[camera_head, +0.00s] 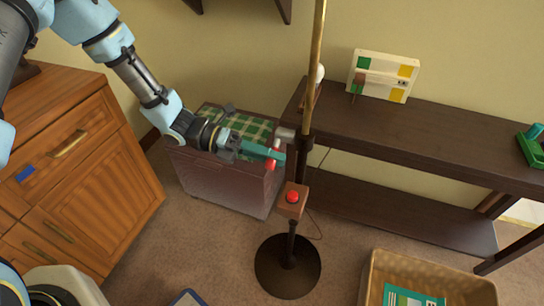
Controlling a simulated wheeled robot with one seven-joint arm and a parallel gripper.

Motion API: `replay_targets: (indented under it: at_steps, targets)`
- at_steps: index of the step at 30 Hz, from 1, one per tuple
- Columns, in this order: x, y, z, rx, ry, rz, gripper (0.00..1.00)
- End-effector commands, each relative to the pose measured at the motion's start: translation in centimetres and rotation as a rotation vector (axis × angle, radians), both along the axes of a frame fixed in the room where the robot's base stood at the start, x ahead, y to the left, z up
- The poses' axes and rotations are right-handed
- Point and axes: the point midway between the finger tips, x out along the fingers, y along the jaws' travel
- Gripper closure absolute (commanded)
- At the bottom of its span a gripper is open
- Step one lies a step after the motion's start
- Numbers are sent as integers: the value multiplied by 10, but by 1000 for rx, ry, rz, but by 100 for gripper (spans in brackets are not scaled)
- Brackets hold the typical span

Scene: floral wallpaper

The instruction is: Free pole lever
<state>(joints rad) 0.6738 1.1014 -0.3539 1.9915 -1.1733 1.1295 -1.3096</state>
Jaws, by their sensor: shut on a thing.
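A brass pole (317,60) rises from a dark stand with a round base (287,267). A grey fitting (285,134) sits on the pole's left side, by a small red lever (271,163). My gripper (266,152) reaches in from the left, its teal fingers shut around the red lever just left of the pole. The fingers hide the lever's middle, so how it joins the fitting is unclear. A brown box with a red button (292,197) is fixed to the stand below.
A dark shelf table (440,135) stands right of the pole, with a white board game box (384,75) on it. A chest with a green checked cloth (215,178) is behind my gripper. A wooden cabinet (105,180) stands left. A wicker basket (375,275) is front right.

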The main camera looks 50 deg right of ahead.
Motion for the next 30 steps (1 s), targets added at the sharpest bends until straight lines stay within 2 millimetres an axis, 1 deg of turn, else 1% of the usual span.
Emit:
replay_targets:
  at_steps: [1,6,13,16,20,27,30]
  targets:
    - [-1,0,2,-1,2,-2,54]
    - [0,0,1,0,0,0,36]
    - [0,0,-1,1,-3,1,36]
    - [5,1,0,0,-3,3,36]
    - [22,8,2,-1,-5,6,36]
    - [65,27,10,-1,-5,5,36]
    - [80,33,13,-1,-4,4,36]
